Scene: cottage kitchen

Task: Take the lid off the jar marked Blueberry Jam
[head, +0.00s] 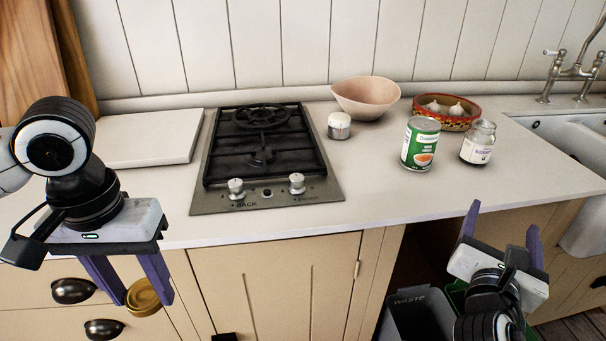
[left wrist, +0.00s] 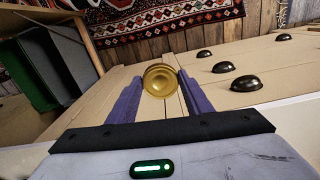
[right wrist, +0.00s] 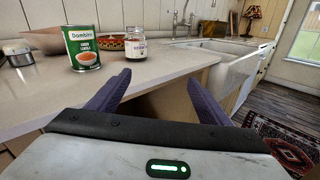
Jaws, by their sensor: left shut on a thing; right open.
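A glass jar (head: 478,144) with a white label stands upright on the counter at the right, with no lid on its mouth. It also shows in the right wrist view (right wrist: 136,48); its label print is too small to read surely. My left gripper (head: 141,294) is shut on a round gold lid (head: 143,298), in front of the drawers and below the counter's front edge. The lid shows between the fingers in the left wrist view (left wrist: 158,81). My right gripper (head: 503,217) is open and empty, in front of the counter's edge and apart from the jar.
A green can (head: 420,146) stands just left of the jar. Behind are a red bowl of garlic (head: 446,118) and a pink bowl (head: 366,98). A small white-topped container (head: 339,127) stands beside the gas hob (head: 262,150). A white board (head: 150,140) lies left; a sink (head: 570,135) is right.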

